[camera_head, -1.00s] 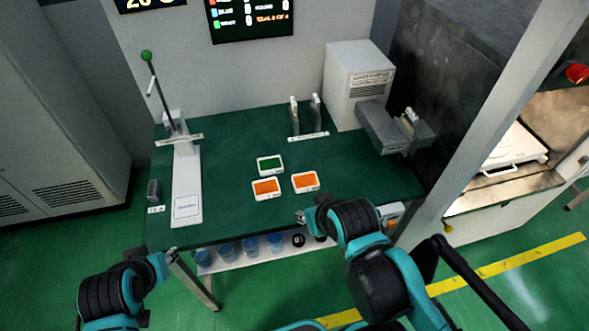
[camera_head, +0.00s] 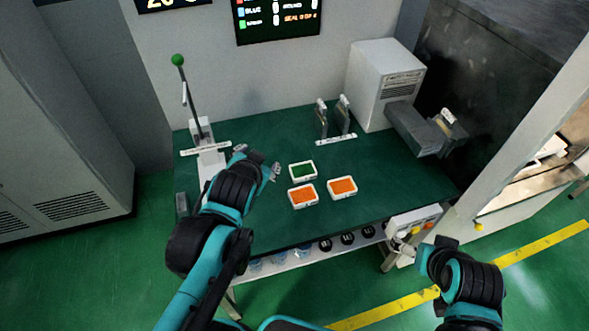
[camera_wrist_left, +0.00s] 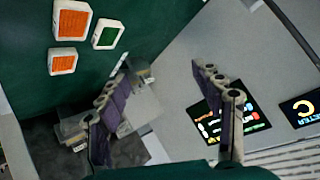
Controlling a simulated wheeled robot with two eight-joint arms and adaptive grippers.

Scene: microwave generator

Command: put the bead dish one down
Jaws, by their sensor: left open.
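Three small white dishes lie flat on the green table: one with green beads (camera_head: 302,170), one with orange beads in front of it (camera_head: 303,195), and one with orange beads to the right (camera_head: 342,188). The left wrist view also shows the green dish (camera_wrist_left: 107,34), a larger-looking orange dish (camera_wrist_left: 72,20) and another orange dish (camera_wrist_left: 62,61). My left gripper (camera_head: 258,159) is over the table, left of the green dish, open and empty; its spread fingers show in the wrist view (camera_wrist_left: 160,72). My right gripper (camera_head: 407,247) is beyond the table's front right edge; its jaw opening is unclear.
A lever press (camera_head: 203,140) with a green knob stands at the table's left. Upright plates (camera_head: 333,118) and a white box machine (camera_head: 385,85) stand at the back right. A button panel (camera_head: 413,222) is near my right gripper. The table's front middle is clear.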

